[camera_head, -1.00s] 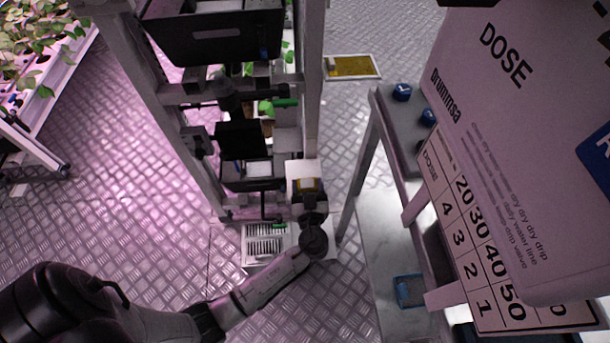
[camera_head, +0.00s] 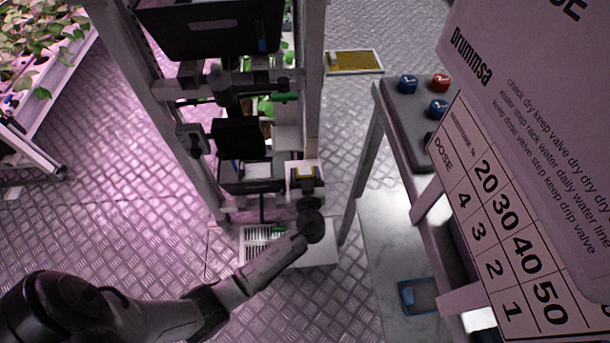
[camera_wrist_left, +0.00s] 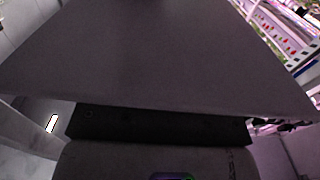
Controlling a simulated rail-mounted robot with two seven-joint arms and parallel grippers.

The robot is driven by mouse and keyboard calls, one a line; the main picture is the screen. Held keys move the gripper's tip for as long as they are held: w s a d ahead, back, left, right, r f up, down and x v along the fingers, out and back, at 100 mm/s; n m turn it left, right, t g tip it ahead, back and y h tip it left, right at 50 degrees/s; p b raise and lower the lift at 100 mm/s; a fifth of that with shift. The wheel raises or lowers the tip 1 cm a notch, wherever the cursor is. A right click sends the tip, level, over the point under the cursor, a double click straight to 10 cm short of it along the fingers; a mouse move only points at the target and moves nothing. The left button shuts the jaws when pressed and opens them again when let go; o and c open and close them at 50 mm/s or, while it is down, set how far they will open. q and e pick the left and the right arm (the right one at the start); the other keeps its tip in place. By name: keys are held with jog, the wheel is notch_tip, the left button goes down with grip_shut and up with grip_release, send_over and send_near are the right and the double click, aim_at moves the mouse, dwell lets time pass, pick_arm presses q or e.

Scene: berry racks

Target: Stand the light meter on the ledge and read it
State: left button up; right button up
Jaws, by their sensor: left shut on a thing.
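My left gripper (camera_head: 307,190) is low at the right post of the rack, at the end of the arm coming in from the lower left. In the left wrist view a broad grey slab (camera_wrist_left: 155,60), likely the same thing, fills the upper picture above the dark gripper body. Its face and any reading are hidden there. Fingertips are too small to make out. I cannot tell which surface is the ledge, or whether the meter touches one. My right gripper is not in view.
The rack holds a black bin (camera_head: 210,35) on top and a smaller dark box (camera_head: 240,138) below. A white grate (camera_head: 262,240) is at its foot. A large dose sign (camera_head: 520,130) and a bench with blue and red knobs (camera_head: 438,82) crowd the right.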

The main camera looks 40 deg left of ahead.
pick_arm(q)
jog(key=shift+r, duration=0.1)
jog(key=shift+f+b, duration=0.2)
jog(key=shift+b, duration=0.1)
jog(key=o, duration=1)
jog(key=shift+r, duration=0.1)
